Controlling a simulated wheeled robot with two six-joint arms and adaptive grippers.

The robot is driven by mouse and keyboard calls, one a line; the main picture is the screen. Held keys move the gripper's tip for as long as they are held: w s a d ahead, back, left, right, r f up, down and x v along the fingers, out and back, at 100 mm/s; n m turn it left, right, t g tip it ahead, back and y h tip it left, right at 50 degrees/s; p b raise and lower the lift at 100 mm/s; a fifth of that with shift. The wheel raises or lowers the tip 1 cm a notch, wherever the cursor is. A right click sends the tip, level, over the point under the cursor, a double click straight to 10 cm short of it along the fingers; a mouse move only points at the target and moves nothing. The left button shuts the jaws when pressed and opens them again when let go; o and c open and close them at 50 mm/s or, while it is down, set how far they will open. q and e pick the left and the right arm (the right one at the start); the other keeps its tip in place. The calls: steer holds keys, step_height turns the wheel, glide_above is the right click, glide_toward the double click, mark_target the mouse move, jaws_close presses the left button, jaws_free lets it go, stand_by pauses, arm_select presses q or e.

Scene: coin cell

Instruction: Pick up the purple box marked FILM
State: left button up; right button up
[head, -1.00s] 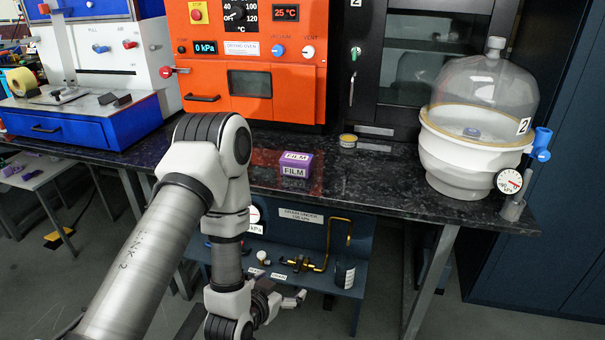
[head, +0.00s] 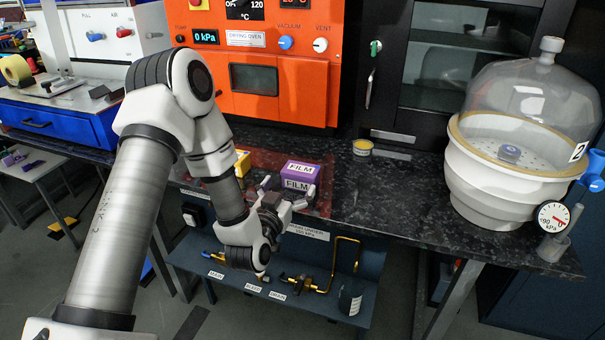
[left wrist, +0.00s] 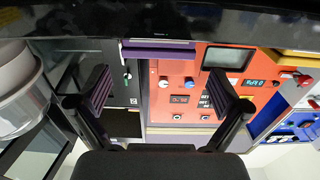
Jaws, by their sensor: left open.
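The purple box marked FILM (head: 301,172) sits on the dark speckled bench, on a reddish patch near the front edge. My left gripper (head: 286,192) is at the bench's front edge, just short of the box, with its fingers pointing toward it. The gripper is open and empty. In the left wrist view, which is upside down, the purple box (left wrist: 158,51) shows edge-on between and beyond the two spread fingers (left wrist: 158,95). I see no contact with the box. My right gripper is not in view.
A yellow box (head: 243,163) is partly hidden behind my left arm. The orange drying oven (head: 255,80) stands behind. A small round tin (head: 362,147) and a glass-domed desiccator (head: 500,180) are to the right. Pipes and valves (head: 320,280) sit on a shelf below.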

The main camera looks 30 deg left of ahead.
mark_target(297, 176)
arm_select(q)
steer(key=x, duration=0.5)
steer(key=shift+d+f, duration=0.1)
steer(key=shift+f, duration=0.1)
steer(key=shift+s, duration=0.1)
steer(key=c, duration=0.9)
steer(key=shift+r, duration=0.15)
